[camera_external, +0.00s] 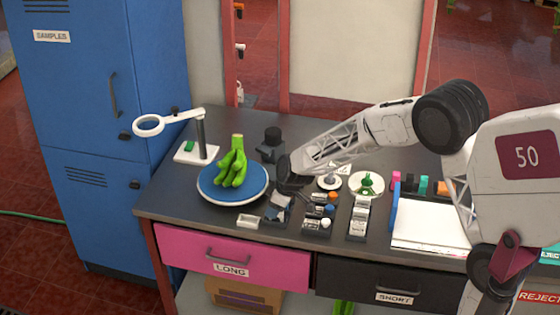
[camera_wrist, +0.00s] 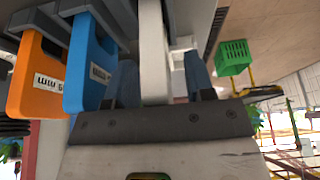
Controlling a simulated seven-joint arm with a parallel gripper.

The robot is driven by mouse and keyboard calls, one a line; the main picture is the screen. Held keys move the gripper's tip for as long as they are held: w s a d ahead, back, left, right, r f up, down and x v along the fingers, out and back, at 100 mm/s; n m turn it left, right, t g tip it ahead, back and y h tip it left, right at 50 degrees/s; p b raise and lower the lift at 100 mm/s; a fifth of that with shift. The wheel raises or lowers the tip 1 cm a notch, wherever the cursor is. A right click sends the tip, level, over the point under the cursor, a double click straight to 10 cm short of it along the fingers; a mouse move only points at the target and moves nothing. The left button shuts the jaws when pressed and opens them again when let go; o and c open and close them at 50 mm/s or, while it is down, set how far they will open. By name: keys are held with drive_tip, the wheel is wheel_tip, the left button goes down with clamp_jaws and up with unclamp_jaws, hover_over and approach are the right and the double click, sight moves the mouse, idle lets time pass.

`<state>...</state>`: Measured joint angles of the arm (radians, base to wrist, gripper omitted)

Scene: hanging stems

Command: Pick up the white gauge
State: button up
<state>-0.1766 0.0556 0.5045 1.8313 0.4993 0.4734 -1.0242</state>
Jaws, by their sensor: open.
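The white gauge (camera_wrist: 153,45) shows in the wrist view as a pale upright bar between my gripper's two blue-grey fingers. My gripper (camera_wrist: 160,70) is open, with one finger on each side of the bar; contact cannot be told. In the external view my gripper (camera_external: 281,197) is low over the bench, left of a small row of parts. That row has a white round end (camera_external: 325,223) nearest the front, probably the gauge's. The gauge's far end is cut off in the wrist view.
An orange gauge (camera_wrist: 36,75) and a blue gauge (camera_wrist: 88,70), both labelled, hang close left of the white one. A blue plate (camera_external: 205,194) with green bananas (camera_external: 232,165) stands left of my gripper. A white magnifier (camera_external: 148,126) stands behind.

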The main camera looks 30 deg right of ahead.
idle(0.5)
clamp_jaws()
drive_tip(key=shift+r, duration=0.8)
wheel_tip(320, 180, up, 2)
drive_tip(key=shift+r, duration=0.1)
drive_tip(key=s+d, duration=0.1)
drive_tip(key=s, duration=0.6)
drive_tip(key=s+d+r, duration=0.1)
drive_tip(key=s+d, duration=0.1)
drive_tip(key=s, duration=0.6)
drive_tip(key=shift+s+d, duration=0.25)
drive_tip(key=shift+s, duration=0.05)
drive_tip(key=shift+r, duration=0.1)
